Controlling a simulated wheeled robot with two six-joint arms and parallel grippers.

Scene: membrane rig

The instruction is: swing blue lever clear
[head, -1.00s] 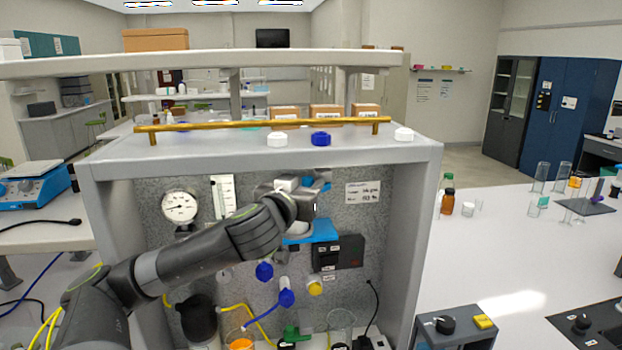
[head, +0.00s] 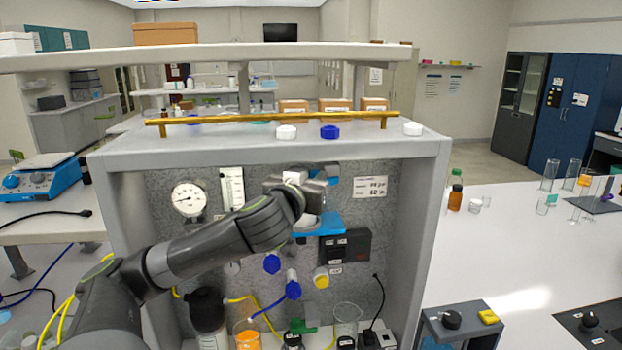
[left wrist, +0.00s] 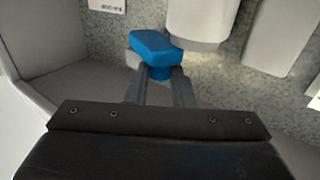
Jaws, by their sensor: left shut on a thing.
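The blue lever (left wrist: 155,45) shows in the left wrist view as a blue bar with rounded ends, on a short blue stem. In the head view a small blue part of it (head: 328,170) shows at the rig's back panel, mostly behind my gripper. My left gripper (left wrist: 160,78) is shut on the lever, its two fingers on either side of the stem. In the head view the left gripper (head: 318,182) is inside the rig, above a blue bracket (head: 322,222). My right gripper is not in view.
A white cylinder (left wrist: 203,18) stands close beside the lever. A pressure gauge (head: 188,199) is to the left, a black box (head: 345,246) below right. Blue knobs (head: 271,263), glassware and yellow tubing lie lower. Side walls and a top shelf (head: 270,150) enclose the bay.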

